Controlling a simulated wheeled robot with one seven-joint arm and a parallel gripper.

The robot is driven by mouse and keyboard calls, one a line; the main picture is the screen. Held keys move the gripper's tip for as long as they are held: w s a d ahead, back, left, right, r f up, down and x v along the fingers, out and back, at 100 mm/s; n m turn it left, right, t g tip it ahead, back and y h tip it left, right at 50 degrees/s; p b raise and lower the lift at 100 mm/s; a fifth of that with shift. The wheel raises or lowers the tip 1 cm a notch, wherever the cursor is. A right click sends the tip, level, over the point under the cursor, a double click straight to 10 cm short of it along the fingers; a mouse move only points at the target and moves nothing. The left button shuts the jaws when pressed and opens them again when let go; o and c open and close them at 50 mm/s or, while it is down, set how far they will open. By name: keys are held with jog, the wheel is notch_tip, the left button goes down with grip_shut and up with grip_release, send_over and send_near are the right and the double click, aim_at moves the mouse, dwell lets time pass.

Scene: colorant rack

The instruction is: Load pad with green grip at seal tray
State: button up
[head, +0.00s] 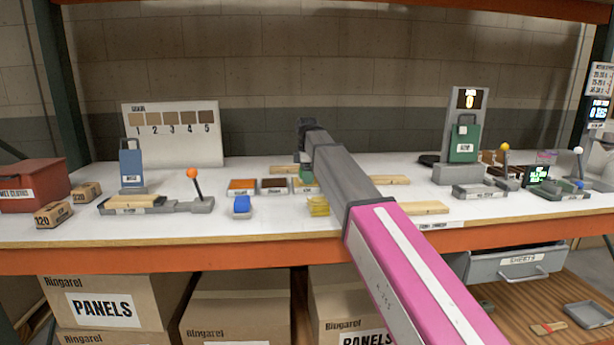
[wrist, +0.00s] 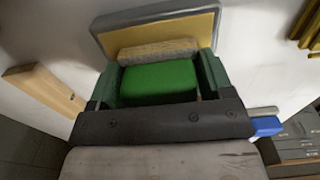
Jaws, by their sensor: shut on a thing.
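My gripper (wrist: 158,88) is shut on the bright green grip (wrist: 160,82) of a pad, one finger at each side. The pad's tan fuzzy face (wrist: 155,50) shows just beyond the grip. A shallow tray (wrist: 112,42) with a grey rim and yellowish inside, apparently the seal tray, lies right under the pad. I cannot tell whether the pad touches it. In the head view my gripper (head: 305,158) is over the row of trays, and my arm hides much of the tray there.
An orange tray (head: 242,185) and a brown tray (head: 274,184) lie to the left. A blue-gripped pad (head: 241,206) and a yellow one (head: 318,206) stand in front. Wooden boards (head: 424,208) lie to the right. Lever stations (head: 200,206) stand at both sides.

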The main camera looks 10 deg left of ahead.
jog(key=shift+r, duration=3.5)
